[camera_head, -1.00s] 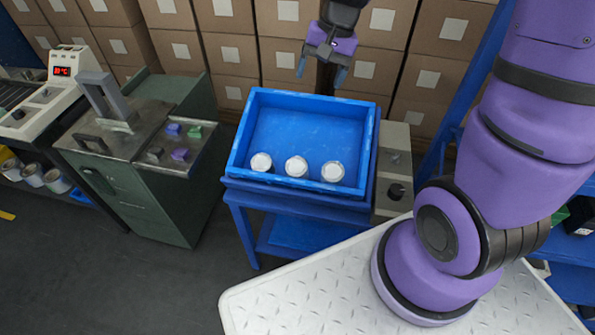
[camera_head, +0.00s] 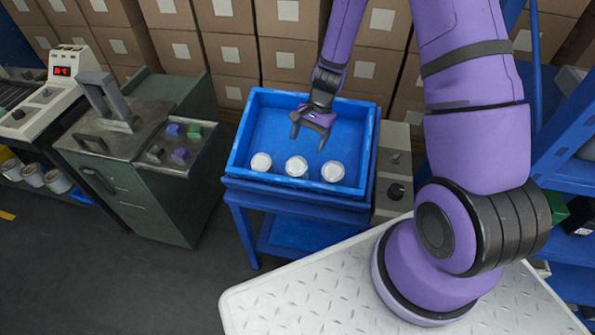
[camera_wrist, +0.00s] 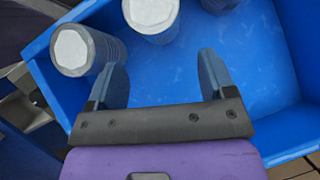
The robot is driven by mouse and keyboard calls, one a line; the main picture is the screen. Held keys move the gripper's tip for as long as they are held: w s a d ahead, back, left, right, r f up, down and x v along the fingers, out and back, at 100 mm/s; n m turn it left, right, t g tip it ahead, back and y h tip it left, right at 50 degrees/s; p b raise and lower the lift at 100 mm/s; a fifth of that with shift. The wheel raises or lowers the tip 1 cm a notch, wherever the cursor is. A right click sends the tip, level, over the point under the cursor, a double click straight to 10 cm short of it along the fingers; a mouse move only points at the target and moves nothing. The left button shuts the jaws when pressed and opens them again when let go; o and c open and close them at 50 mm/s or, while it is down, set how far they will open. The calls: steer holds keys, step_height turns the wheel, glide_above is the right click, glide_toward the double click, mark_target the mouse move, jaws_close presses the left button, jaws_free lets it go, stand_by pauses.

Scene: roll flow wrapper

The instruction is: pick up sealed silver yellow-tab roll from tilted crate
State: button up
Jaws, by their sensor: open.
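A tilted blue crate (camera_head: 240,150) stands on a blue stand and holds three rolls in a row along its front side: a left roll (camera_head: 261,162), a middle roll (camera_head: 297,166) and a right roll (camera_head: 333,171). All show pale round end faces; I cannot make out a yellow tab on any. In the wrist view two rolls show fully or mostly, one at upper left (camera_wrist: 76,50) and one at top (camera_wrist: 152,14), with a third cut off at the top edge. My gripper (camera_head: 308,139) is open and empty above the crate, behind the middle and right rolls. It also shows in the wrist view (camera_wrist: 163,78).
A grey box with a knob (camera_head: 394,180) stands close against the crate's right side. Stacked cartons (camera_head: 287,52) rise behind. A green cabinet machine (camera_head: 139,170) stands left. The crate's rear floor is bare.

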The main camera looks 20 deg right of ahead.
mark_target(302, 159)
steer(key=x, duration=0.3)
steer(key=shift+a+f, duration=0.2)
steer(key=shift+f, duration=0.1)
steer(key=shift+s+x, duration=0.2)
steer(key=shift+x, duration=1.1)
steer(key=shift+s+x, duration=0.15)
steer(key=shift+x, duration=1.2)
steer(key=shift+a+r, duration=0.1)
steer(key=c, duration=0.8)
